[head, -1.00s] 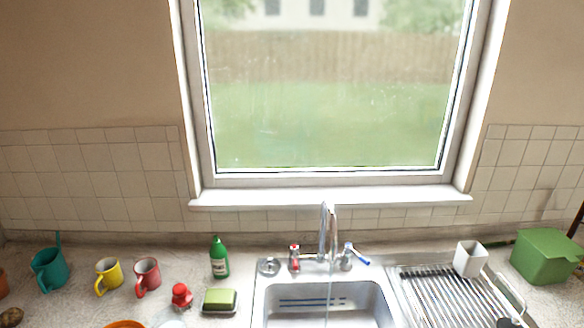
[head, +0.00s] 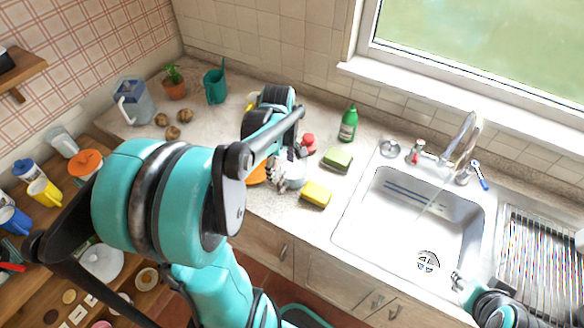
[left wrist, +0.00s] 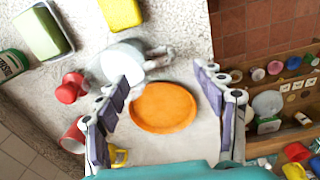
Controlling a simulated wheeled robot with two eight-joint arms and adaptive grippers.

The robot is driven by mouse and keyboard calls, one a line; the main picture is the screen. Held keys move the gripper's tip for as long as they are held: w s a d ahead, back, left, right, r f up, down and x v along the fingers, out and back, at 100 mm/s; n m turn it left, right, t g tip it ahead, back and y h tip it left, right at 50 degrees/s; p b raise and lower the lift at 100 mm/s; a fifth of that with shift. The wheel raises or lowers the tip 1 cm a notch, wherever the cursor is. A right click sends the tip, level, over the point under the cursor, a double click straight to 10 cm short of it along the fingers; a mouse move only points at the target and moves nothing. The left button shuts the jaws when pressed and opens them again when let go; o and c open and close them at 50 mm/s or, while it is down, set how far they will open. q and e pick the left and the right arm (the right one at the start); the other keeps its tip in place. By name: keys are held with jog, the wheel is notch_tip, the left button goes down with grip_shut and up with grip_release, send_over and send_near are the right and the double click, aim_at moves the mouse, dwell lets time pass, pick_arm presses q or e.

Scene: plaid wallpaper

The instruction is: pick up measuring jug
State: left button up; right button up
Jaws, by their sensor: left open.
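A clear, pale round vessel with a greyish handle, which looks like the measuring jug (left wrist: 124,62), stands on the counter beside an orange plate (left wrist: 163,107) in the left wrist view. In the head view the jug (head: 292,174) is partly hidden by my arm. My left gripper (left wrist: 161,76) is open and empty, pointing down, with its fingers over the plate and the jug just beyond the left fingertip. My right gripper (head: 462,284) shows only in part at the lower right of the head view, beside the sink.
A yellow sponge (head: 315,194), a green sponge (head: 338,159), a red item (head: 309,142) and a green bottle (head: 348,124) stand near the jug. The sink (head: 412,222) is to the right. Another jug (head: 134,103) stands at the far left. Shelves with mugs lie lower left.

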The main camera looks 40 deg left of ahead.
aim_at(282, 178)
pick_arm(q)
jog(key=shift+a+f+n, duration=0.15)
jog(key=shift+a+n, duration=0.25)
jog(key=f, duration=0.2)
jog(key=f+b, duration=0.1)
jog(key=f, duration=0.2)
jog(key=f+b, duration=0.1)
jog(key=f, duration=0.2)
jog(key=shift+d, duration=0.3)
jog(key=shift+r, duration=0.1)
grip_shut()
